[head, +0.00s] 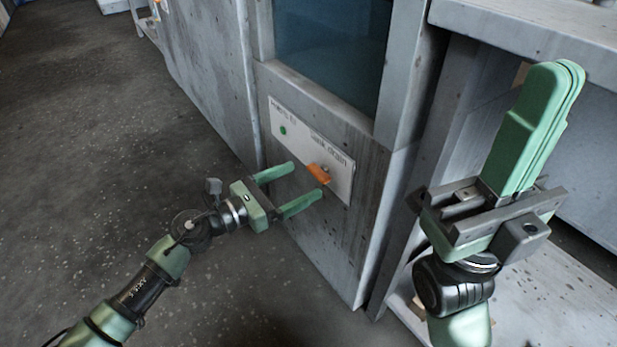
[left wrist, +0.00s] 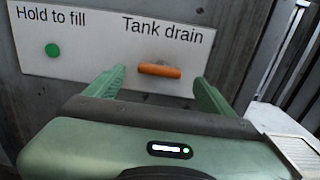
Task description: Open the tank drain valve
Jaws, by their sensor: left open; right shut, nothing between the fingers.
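The tank drain valve has an orange handle (head: 319,174) on a white panel (head: 338,185) labelled "Tank drain". In the left wrist view the handle (left wrist: 160,71) lies about level, below the label. My left gripper (head: 306,182) is open in front of the panel. Its fingers (left wrist: 160,85) stand on either side of the handle in the left wrist view, with a gap on each side. I cannot tell how far the fingertips are from the panel. My right gripper (head: 560,75) is shut and empty, raised at the right, away from the valve.
A green round button (head: 283,130) under "Hold to fill" sits left of the handle on the same panel. A dark window (head: 330,45) is above the panel. A grey bench with a shelf (head: 560,30) stands at the right. The floor at left is clear.

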